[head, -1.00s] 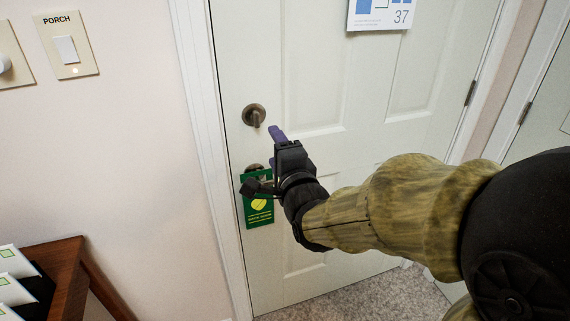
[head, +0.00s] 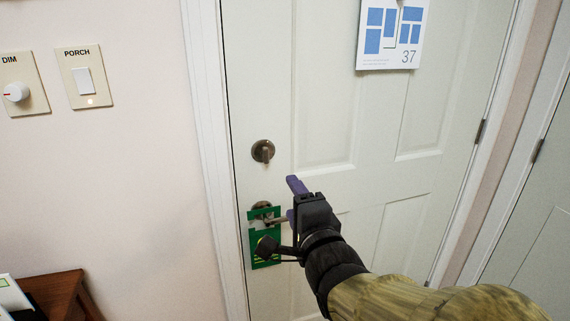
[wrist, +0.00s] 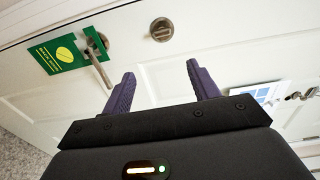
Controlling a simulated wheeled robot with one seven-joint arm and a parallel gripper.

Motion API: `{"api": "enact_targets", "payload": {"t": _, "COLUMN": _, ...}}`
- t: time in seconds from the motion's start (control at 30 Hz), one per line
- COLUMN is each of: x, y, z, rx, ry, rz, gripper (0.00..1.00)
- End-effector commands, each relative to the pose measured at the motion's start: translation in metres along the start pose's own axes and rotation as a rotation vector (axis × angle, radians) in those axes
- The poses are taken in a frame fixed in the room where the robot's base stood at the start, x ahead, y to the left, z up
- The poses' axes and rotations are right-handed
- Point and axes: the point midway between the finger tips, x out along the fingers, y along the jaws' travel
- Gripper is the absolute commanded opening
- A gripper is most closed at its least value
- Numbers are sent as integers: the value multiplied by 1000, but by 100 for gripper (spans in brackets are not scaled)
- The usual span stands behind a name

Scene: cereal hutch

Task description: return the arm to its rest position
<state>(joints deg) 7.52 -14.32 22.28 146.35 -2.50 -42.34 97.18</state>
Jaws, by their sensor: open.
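My gripper (head: 292,200) is in front of the white door in the head view, overlapping the door handle and the green hanger in the picture. In the wrist view its two purple fingers (wrist: 161,90) stand wide apart with nothing between them. The door handle (wrist: 98,68) is a lever that shows to the left of the fingers, apart from them. My sleeved arm reaches in from the lower right of the head view.
The door (head: 400,190) appears shut. A green hanger (head: 266,258) hangs on its lever, below a round deadbolt (head: 263,151). A sign numbered 37 (head: 392,35) is higher up. A porch switch (head: 84,82) and a dimmer (head: 18,92) are on the left wall. Brown furniture (head: 62,290) stands lower left.

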Motion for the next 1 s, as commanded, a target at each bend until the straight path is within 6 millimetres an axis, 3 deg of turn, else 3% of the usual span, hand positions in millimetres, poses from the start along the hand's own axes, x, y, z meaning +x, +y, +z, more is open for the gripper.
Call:
{"api": "enact_targets", "payload": {"t": 0.17, "x": 3, "y": 32, "z": -17, "rx": -146, "ry": 29, "rz": 137, "gripper": 60}}
{"api": "enact_targets", "payload": {"t": 0.37, "x": -6, "y": 96, "z": -47, "rx": -443, "ry": 7, "rz": 430, "gripper": 60}}
{"api": "enact_targets", "payload": {"t": 0.7, "x": -57, "y": 195, "z": -81, "rx": -884, "ry": -301, "rz": 906, "gripper": 60}}
{"api": "enact_targets", "payload": {"t": 1.0, "x": -106, "y": 239, "z": -90, "rx": -1079, "ry": -657, "rz": 1117, "gripper": 60}}
